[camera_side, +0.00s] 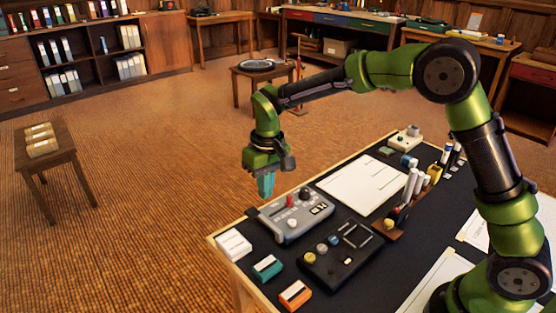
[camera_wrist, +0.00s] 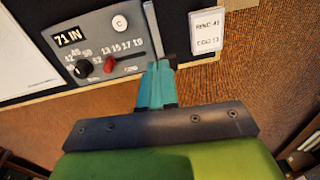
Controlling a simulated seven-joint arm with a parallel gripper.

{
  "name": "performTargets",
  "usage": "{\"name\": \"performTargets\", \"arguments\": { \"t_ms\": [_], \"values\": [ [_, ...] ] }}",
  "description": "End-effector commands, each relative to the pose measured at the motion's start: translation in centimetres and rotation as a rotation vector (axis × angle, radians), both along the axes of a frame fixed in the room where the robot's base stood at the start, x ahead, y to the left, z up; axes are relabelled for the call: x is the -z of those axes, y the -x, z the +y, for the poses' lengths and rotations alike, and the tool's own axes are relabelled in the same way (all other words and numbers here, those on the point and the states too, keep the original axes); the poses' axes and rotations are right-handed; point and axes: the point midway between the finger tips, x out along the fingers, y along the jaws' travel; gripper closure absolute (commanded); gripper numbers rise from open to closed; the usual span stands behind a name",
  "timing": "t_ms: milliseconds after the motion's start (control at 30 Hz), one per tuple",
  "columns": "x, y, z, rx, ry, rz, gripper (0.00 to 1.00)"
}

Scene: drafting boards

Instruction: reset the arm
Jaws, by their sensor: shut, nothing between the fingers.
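My gripper (camera_side: 266,186) hangs from the green arm with its teal fingers pointing down, near the back left edge of the table. It is shut and empty. In the wrist view the closed teal fingers (camera_wrist: 157,82) show beside a grey control box (camera_wrist: 100,45) with a black knob, a red knob and a display reading "71 IN". The same grey box (camera_side: 295,215) lies on the dark table top in the side view. The fingers appear above it and apart from it.
A black panel (camera_side: 338,257) with knobs, a white block (camera_side: 234,245), a teal block (camera_side: 267,268) and an orange block (camera_side: 295,296) lie near the table's front. A white sheet (camera_side: 360,184) and a rack of white cylinders (camera_side: 410,184) are further back. Open floor (camera_side: 150,200) lies left.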

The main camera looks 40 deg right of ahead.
Motion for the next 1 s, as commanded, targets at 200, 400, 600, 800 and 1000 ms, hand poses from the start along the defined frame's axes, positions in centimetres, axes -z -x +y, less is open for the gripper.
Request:
{"name": "performTargets", "arguments": {
  "t_ms": [200, 400, 600, 800, 1000],
  "values": [
    [-5.6, 6.2, -2.9, 0.086, -0.078, -0.116, 1.00],
    [-9.0, 12.8, -5.4, 0.173, -0.143, -0.246, 1.00],
    [-10.5, 18.9, -7.3, 0.251, -0.195, -0.387, 1.00],
    [-11.2, 22.3, -8.4, 0.298, -0.222, -0.499, 1.00],
    [-12.5, 22.8, -8.8, 0.309, -0.227, -0.562, 1.00]
  ]
}}
